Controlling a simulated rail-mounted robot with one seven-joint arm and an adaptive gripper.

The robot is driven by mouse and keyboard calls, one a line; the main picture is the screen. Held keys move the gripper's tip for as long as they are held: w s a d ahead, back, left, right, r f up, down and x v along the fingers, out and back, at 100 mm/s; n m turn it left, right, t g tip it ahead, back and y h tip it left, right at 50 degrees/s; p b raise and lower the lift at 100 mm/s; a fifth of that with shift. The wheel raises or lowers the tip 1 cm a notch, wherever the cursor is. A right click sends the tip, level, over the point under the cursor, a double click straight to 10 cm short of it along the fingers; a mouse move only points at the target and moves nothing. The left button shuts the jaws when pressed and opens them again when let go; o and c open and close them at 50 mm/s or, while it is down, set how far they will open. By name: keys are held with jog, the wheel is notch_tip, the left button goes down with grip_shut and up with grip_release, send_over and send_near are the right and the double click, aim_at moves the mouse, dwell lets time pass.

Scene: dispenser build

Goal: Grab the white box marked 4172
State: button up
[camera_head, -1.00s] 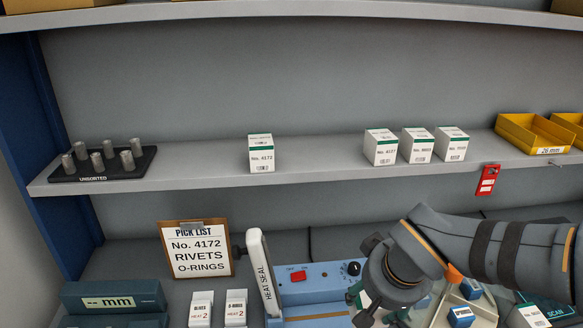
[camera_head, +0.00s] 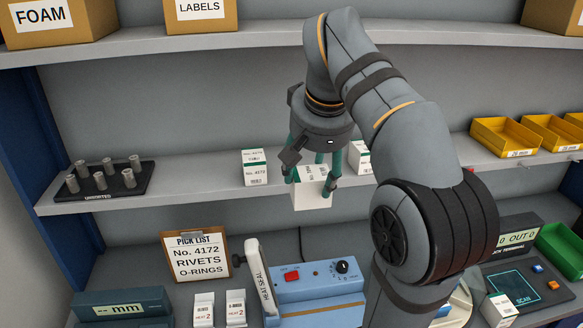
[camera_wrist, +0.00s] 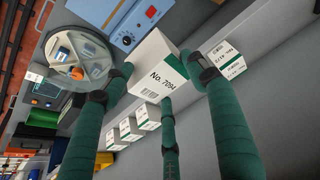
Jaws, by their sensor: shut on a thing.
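The white box marked 4172 (camera_head: 254,168), with a green band, stands upright on the middle shelf, left of my gripper (camera_head: 311,182). It also shows in the wrist view (camera_wrist: 228,60), apart from my fingers. My gripper is shut on a different white box (camera_head: 311,196), which reads about No. 7094 in the wrist view (camera_wrist: 160,68). The held box is in the air at the shelf's front edge, right of the 4172 box. My green fingers are around its sides.
Several similar white boxes (camera_wrist: 130,129) stand in a row farther along the shelf (camera_head: 220,183), mostly hidden by my arm in the head view. A rack of grey cylinders (camera_head: 100,182) is at left, yellow bins (camera_head: 505,137) at right. The heat sealer (camera_head: 315,290) is below.

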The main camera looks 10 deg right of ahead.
jog(key=shift+a+r, duration=0.15)
jog(key=shift+r, duration=0.35)
jog(key=shift+w+r, duration=0.15)
jog(key=shift+w, duration=0.05)
jog(key=w+p, duration=1.1)
jog(key=w, duration=0.8)
jog(key=f, duration=0.2)
jog(key=f+b, duration=0.1)
jog(key=f, duration=0.3)
jog(key=shift+s+d+f+b, duration=0.1)
jog(key=shift+d+f+b, duration=0.25)
jog(key=shift+f+b, duration=0.05)
jog(key=shift+w+p, duration=0.2)
jog(key=shift+p, duration=0.25)
jog(key=shift+f, duration=0.2)
jog(key=shift+f, duration=0.1)
